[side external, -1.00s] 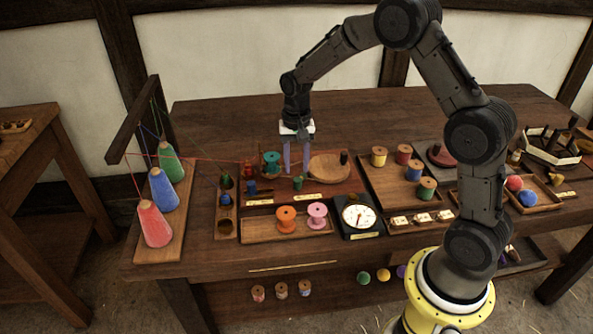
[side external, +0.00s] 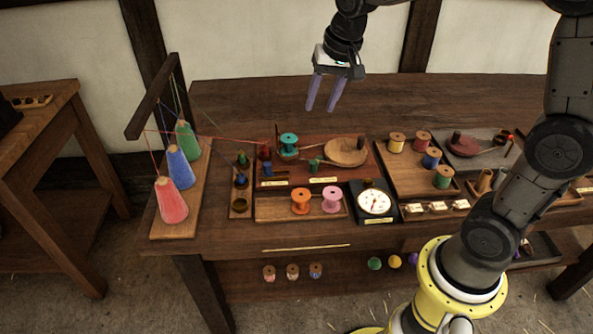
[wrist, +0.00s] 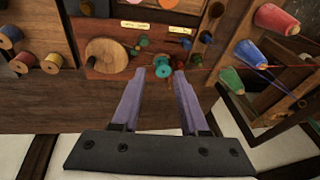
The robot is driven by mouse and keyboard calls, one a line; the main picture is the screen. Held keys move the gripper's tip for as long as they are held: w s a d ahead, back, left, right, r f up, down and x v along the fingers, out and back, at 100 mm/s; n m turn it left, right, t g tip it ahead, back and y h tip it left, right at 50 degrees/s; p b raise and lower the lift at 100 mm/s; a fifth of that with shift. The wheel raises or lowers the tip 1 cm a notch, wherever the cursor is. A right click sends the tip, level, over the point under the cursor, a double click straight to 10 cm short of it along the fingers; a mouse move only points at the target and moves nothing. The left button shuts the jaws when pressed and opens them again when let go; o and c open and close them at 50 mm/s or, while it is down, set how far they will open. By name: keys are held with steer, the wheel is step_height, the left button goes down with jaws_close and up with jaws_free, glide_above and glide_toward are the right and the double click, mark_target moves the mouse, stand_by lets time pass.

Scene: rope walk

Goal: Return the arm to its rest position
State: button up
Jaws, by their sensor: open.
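My gripper (side external: 324,92) is raised well above the back of the wooden workbench (side external: 250,110) in the side external view. Its two purple fingers are apart and nothing is between them. In the wrist view my gripper (wrist: 161,72) also shows open and empty, with the bench below. A teal spool (side external: 289,141) stands on the reddish board beneath and to the left of it, with a round wooden disc (side external: 346,151) to its right. The teal spool also shows in the wrist view (wrist: 162,66), beyond the fingertips.
Red (side external: 170,203), blue (side external: 180,168) and green (side external: 187,139) thread cones stand at the left under a wooden bar. The bench's back strip is clear.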

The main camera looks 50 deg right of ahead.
steer(key=s+a+r+n+t, duration=0.1)
steer(key=s+a+r+n, duration=0.15)
steer(key=s, duration=0.45)
steer(key=s+a+r+n+t, duration=0.1)
steer(key=s+r, duration=0.2)
steer(key=s, duration=0.4)
steer(key=s+f+n, duration=0.4)
steer(key=s+f, duration=0.1)
steer(key=s, duration=0.3)
steer(key=shift+s+a+n, duration=0.2)
steer(key=shift+n, duration=0.15)
steer(key=shift+r, duration=0.1)
